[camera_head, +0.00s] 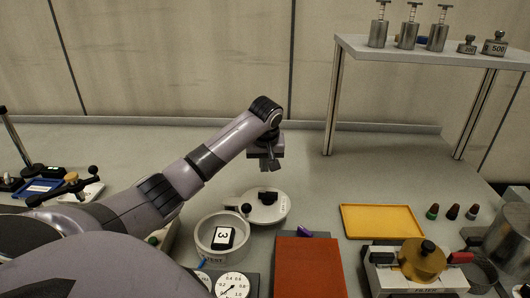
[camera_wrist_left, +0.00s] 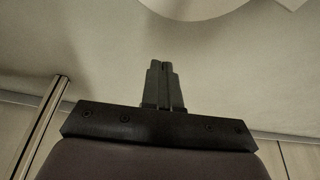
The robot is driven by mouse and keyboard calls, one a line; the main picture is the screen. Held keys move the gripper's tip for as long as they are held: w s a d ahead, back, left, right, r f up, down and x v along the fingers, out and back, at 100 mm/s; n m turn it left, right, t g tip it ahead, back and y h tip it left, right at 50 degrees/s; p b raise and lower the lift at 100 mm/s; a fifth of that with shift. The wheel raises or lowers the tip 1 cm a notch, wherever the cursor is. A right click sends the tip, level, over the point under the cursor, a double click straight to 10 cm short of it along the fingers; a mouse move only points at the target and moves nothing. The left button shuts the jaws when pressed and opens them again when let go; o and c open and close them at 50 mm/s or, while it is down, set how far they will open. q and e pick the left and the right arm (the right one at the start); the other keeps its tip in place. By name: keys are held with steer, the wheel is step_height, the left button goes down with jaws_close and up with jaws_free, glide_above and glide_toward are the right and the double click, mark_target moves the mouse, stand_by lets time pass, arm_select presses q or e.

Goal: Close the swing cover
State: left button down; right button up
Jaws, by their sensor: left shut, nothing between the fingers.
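The swing cover (camera_head: 272,210) is a pale round lid with a dark knob. It is swung out to the back right of an open round chamber (camera_head: 203,237), joined near a small dark pivot. A block marked 3 (camera_head: 223,238) shows inside the chamber. My left gripper (camera_head: 269,165) is above and just behind the cover, pointing down, apart from it. Its fingers are together and empty in the left wrist view (camera_wrist_left: 165,66), where a pale curved edge shows at the top. My right gripper is not in view.
A dial gauge (camera_head: 233,286) sits in front of the chamber. A shelf (camera_head: 430,54) with metal weights stands at the back right. The table behind the cover is clear.

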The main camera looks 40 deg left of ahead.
mark_target(256, 198)
arm_select(q)
steer(key=shift+x, duration=1)
steer(key=shift+s+d+p, duration=0.4)
steer(key=shift+s+d, duration=0.35)
steer(key=shift+d, duration=0.05)
steer(key=shift+s+d+f, duration=0.3)
steer(key=shift+s+d, duration=0.3)
steer(key=shift+d, duration=0.05)
